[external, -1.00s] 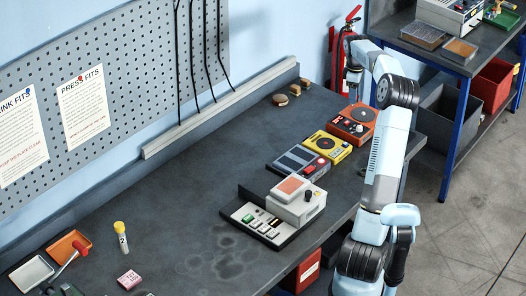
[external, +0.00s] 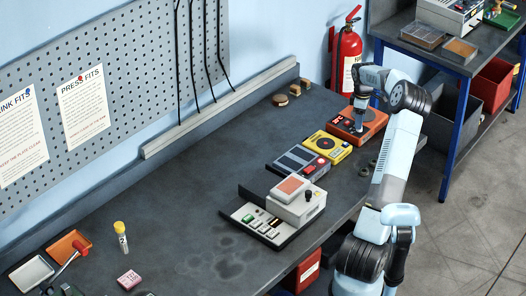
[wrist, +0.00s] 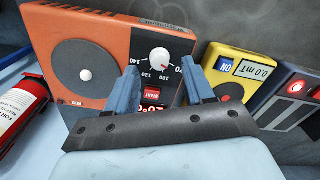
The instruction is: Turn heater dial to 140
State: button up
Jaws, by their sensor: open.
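The orange heater (external: 374,127) stands at the far right end of the bench. In the wrist view the heater (wrist: 60,35) shows a dark round plate, a red START button (wrist: 151,93) and a white dial (wrist: 160,54). Numbers including 140, 120 and 100 ring the dial. A red mark shows on the dial's right side, towards the partly covered 70. My gripper (wrist: 158,67) is open, its two blue fingers either side of the dial. I cannot tell whether they touch it. In the external view my gripper (external: 358,127) points down at the heater. The heater's display is partly hidden by my gripper.
A yellow meter (external: 328,147) and a grey unit with a red button (external: 300,162) stand beside the heater. A pale device (external: 297,205) sits nearer. A fire extinguisher (external: 346,55) stands behind the bench's far end. The bench middle is clear.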

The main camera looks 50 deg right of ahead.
jog(key=shift+f, duration=1.3)
grip_shut()
